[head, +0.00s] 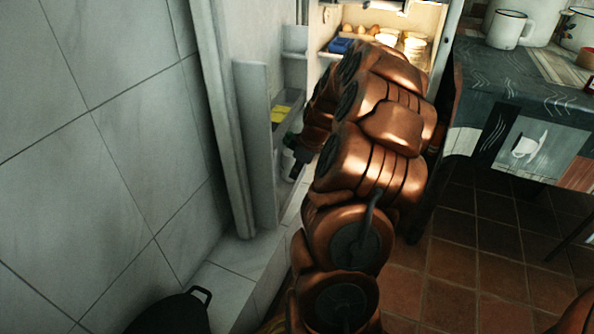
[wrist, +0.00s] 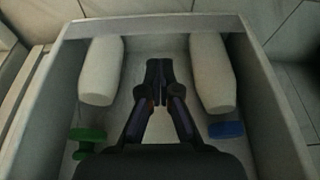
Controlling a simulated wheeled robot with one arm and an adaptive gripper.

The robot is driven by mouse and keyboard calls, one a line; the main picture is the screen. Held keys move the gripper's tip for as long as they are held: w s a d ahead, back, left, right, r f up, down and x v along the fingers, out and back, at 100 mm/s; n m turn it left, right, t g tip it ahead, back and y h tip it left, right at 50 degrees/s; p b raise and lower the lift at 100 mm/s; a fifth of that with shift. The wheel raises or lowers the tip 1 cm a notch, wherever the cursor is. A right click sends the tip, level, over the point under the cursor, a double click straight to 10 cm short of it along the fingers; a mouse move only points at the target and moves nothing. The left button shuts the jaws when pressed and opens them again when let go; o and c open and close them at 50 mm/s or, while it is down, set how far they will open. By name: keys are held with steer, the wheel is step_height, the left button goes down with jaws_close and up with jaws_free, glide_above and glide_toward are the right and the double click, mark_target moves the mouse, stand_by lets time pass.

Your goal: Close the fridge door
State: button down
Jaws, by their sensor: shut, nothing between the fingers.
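The fridge door (head: 233,150) stands open at the left in the head view, its inner side with shelf bins facing my arm. The lit fridge interior (head: 345,20) shows at the top, with eggs, bowls and a blue item. My gripper (head: 296,172) is beside the door's lower bin, partly hidden by my arm. In the wrist view my gripper (wrist: 158,68) is shut and empty, over or inside a door bin (wrist: 262,75) and between two white bottles (wrist: 101,70) (wrist: 211,72). I cannot tell whether it touches the door.
A green item (wrist: 87,140) and a blue item (wrist: 226,130) are in the bin. A tiled wall (head: 90,130) is left of the door. A black pot (head: 170,315) stands at lower left. A table (head: 510,100) with enamel mugs (head: 509,29) is at right; tiled floor lies between.

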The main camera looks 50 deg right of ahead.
steer(key=b, duration=0.2)
glide_above(284, 197)
steer(key=s, duration=0.1)
steer(key=f, duration=0.7)
steer(key=shift+s+d, duration=0.2)
steer(key=shift+d, duration=0.15)
